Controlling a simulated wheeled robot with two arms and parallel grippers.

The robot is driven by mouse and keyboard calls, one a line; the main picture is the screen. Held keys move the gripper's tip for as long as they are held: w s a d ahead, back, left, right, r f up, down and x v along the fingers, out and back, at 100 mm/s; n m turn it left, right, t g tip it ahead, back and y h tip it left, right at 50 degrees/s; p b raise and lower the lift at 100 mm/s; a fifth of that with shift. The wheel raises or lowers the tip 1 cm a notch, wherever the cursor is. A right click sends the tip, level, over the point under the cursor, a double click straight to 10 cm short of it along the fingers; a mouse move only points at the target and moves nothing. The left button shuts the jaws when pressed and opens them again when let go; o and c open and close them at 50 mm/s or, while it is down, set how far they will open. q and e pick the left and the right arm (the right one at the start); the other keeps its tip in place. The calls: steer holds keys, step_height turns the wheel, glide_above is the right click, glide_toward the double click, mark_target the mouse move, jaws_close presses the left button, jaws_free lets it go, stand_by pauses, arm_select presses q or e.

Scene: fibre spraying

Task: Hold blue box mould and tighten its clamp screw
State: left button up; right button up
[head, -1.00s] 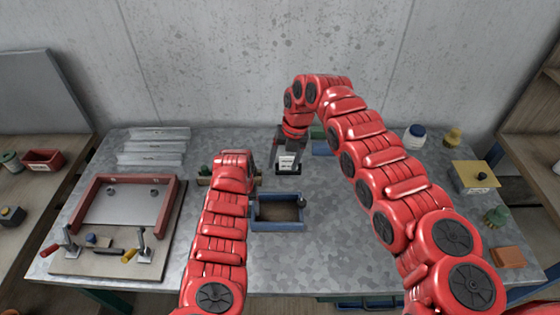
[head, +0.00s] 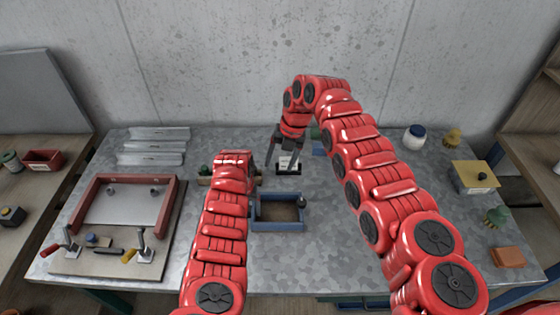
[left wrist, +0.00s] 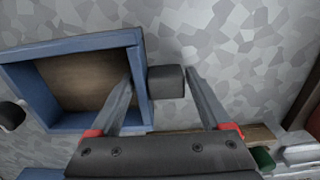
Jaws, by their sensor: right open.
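The blue box mould (head: 276,226) lies on the metal table in front of me, an open frame with a brown inside. A dark round clamp screw knob (head: 301,202) sticks out at its right side. Contact cannot be told. My right gripper (head: 281,164) is open and empty, pointing down behind the mould.
A small labelled stand (head: 290,170) is by the right gripper. A red-framed mould (head: 97,190) with toggle clamps is at left. A yellow-topped box (head: 474,177) stands at right. The front centre table is clear.

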arm_select(q)
steer(key=shift+o, duration=1)
step_height(320, 180, up, 12)
steer(key=shift+r, duration=0.1)
step_height(320, 180, up, 7)
steer(key=p, duration=0.5)
stand_by(0.5)
steer(key=shift+w, duration=0.1)
